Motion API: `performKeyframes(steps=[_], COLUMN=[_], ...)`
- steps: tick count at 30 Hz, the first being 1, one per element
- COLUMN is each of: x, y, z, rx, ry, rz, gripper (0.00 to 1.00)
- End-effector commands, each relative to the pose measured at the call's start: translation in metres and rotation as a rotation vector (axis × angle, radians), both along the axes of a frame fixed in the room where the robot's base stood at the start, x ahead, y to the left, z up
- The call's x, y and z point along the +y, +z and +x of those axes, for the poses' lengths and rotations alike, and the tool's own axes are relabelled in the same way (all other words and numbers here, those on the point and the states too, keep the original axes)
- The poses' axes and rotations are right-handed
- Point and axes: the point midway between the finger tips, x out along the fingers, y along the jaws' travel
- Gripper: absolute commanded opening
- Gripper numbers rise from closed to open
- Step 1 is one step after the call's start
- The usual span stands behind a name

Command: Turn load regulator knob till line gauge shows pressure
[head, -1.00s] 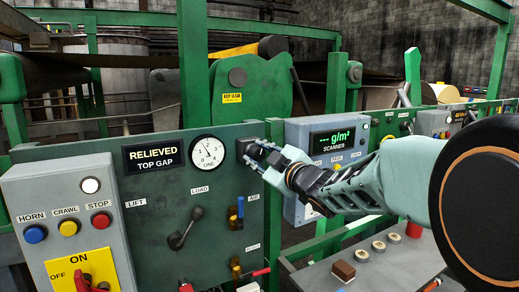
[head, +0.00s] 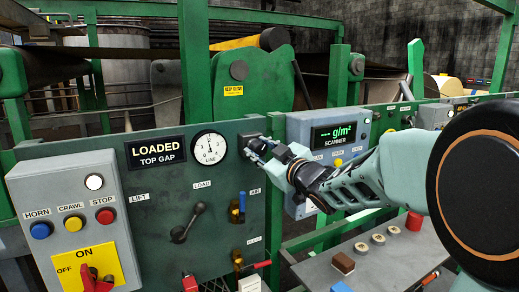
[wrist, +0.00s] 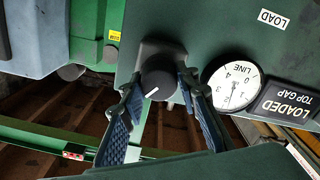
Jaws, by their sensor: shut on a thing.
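The load regulator knob (wrist: 158,80) is round and dark with a white mark, on a square mount on the green panel (head: 160,215). My gripper (wrist: 159,88) has one blue-padded finger on each side of it and is shut on it. In the head view my gripper (head: 262,147) covers most of the knob. The white line gauge (head: 208,148) is just left of it; its thin needle seems to point roughly upward, the exact reading too small to tell. It also shows upside down in the wrist view (wrist: 232,84). The top gap display (head: 155,149) reads LOADED.
A black lever (head: 188,223) leans toward the LOAD label. A blue-handled valve (head: 238,209) stands below my gripper. The scanner box (head: 338,135) is close on the right. A grey button box (head: 72,210) with a yellow switch plate is at left.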

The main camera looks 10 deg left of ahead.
Motion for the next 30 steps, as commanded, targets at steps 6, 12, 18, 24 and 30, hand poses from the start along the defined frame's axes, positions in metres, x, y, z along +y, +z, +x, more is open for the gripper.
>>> performKeyframes(steps=[6, 12, 18, 24, 30], x=[0.0, 0.0, -0.004, -0.02, -0.036], y=[0.001, 0.001, 0.001, 0.002, 0.002], z=[0.0, 0.0, -0.005, -0.029, -0.052], rx=[-0.003, -0.001, -0.003, -0.003, -0.004], ry=[0.001, 0.0, -0.001, -0.001, -0.002], rz=[0.001, 0.0, -0.001, -0.001, 0.0], gripper=[0.44, 0.47, 0.47, 0.47, 0.47])
